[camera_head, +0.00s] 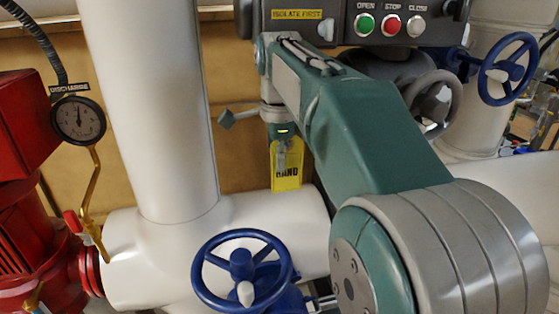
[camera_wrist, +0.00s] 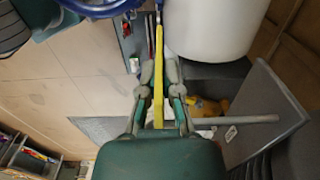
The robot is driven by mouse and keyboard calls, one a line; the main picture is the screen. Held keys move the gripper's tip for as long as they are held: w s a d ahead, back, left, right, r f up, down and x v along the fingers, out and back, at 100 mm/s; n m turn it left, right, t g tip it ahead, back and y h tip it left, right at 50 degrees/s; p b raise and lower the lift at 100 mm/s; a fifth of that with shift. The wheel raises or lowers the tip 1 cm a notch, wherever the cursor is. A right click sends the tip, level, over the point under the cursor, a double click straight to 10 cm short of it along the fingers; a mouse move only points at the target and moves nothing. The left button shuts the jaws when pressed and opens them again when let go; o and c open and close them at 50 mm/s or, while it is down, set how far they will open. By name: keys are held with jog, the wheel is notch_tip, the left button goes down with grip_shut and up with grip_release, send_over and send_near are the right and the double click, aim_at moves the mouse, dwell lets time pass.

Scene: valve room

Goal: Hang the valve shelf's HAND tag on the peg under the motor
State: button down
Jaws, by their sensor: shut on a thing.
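My gripper (camera_head: 282,148) is shut on the yellow HAND tag (camera_head: 288,180) and holds it up in front of the tan wall, just above the horizontal white pipe. Black lettering shows low on the tag. In the wrist view my gripper's fingers (camera_wrist: 159,78) pinch the tag (camera_wrist: 159,50), which is seen nearly edge-on. The motor housing (camera_head: 345,30) with its OPEN, STOP and CLOSE buttons is at the top of the head view, above my arm. I cannot make out the peg under it; my arm covers much of that area.
A blue handwheel (camera_head: 243,268) stands below the tag and another (camera_head: 508,70) at the upper right. A thick white upright pipe (camera_head: 150,100) is left of my gripper. A red pump (camera_head: 25,180) and a gauge (camera_head: 78,120) are further left. The wrist view shows a grey panel (camera_wrist: 265,105).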

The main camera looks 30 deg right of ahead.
jog(key=shift+w+d, duration=0.1)
jog(key=shift+w, duration=0.35)
dwell(1.1)
jog(key=c, duration=0.7)
grip_release()
jog(key=shift+f, duration=0.1)
jog(key=o, duration=0.4)
jog(key=shift+s+d+r, duration=0.1)
jog(key=shift+r, duration=1.3)
jog(key=shift+s+d+r, duration=0.1)
jog(key=shift+r, duration=1.25)
jog(key=shift+s+a+r, duration=0.1)
jog(key=shift+a+r, duration=0.05)
jog(key=shift+a, duration=0.15)
jog(key=shift+s, duration=0.1)
